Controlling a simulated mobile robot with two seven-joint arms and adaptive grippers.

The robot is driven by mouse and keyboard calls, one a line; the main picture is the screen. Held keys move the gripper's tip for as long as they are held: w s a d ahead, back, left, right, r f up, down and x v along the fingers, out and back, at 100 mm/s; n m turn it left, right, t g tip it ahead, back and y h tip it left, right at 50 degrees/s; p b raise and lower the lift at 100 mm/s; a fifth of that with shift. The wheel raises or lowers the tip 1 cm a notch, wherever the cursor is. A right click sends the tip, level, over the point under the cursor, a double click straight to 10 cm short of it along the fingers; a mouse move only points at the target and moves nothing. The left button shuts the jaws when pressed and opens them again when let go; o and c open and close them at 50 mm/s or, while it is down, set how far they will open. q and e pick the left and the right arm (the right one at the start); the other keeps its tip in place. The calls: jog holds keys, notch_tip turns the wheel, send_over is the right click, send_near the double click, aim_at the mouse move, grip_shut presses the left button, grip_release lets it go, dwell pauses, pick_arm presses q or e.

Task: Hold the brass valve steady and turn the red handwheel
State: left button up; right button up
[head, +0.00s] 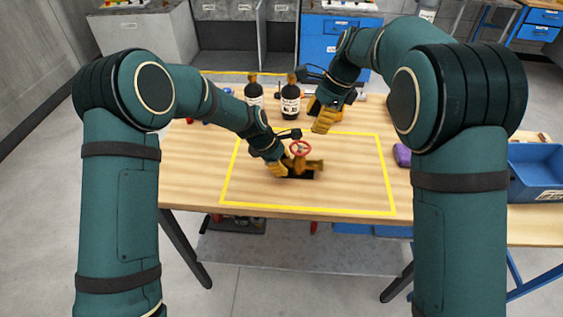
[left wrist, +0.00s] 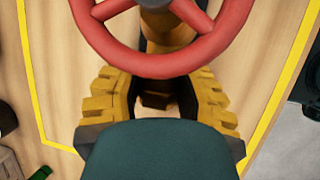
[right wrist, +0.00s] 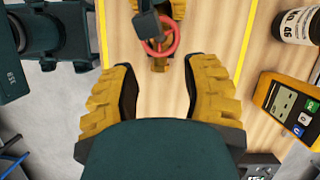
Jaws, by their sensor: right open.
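The brass valve (head: 314,165) lies on the wooden table inside the yellow outline, with its red handwheel (head: 301,148) on top. My left gripper (head: 277,167) is at the valve's left end. In the left wrist view, its fingers (left wrist: 156,88) stand wide apart on either side of the brass body (left wrist: 168,40), and the handwheel rim (left wrist: 160,66) hides their tips. Whether they press on the brass cannot be seen. My right gripper (head: 323,118) is open and empty, above and behind the valve. The right wrist view shows the handwheel (right wrist: 174,40) beyond its open fingers (right wrist: 160,80).
Two dark bottles (head: 291,98) (head: 254,92) stand behind the outline. A yellow meter (right wrist: 288,104) lies near my right gripper. A purple object (head: 402,155) lies right of the outline, and a blue bin (head: 537,180) stands far right. The outlined area around the valve is clear.

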pick_arm(q)
grip_shut()
pick_arm(e)
jog(key=o, duration=0.9)
jog(key=shift+d+f, duration=0.1)
pick_arm(q)
jog(key=shift+s, duration=0.1)
pick_arm(e)
jog(key=m+t+y, duration=0.4)
jog(key=m+t, duration=0.2)
jog(key=m, duration=0.3)
send_near(303, 148)
pick_arm(q)
jog(key=shift+f, duration=0.1)
pick_arm(e)
jog(key=shift+h, duration=0.3)
jog(key=x, duration=1)
jog(key=shift+a, duration=0.45)
jog(key=c, duration=1.3)
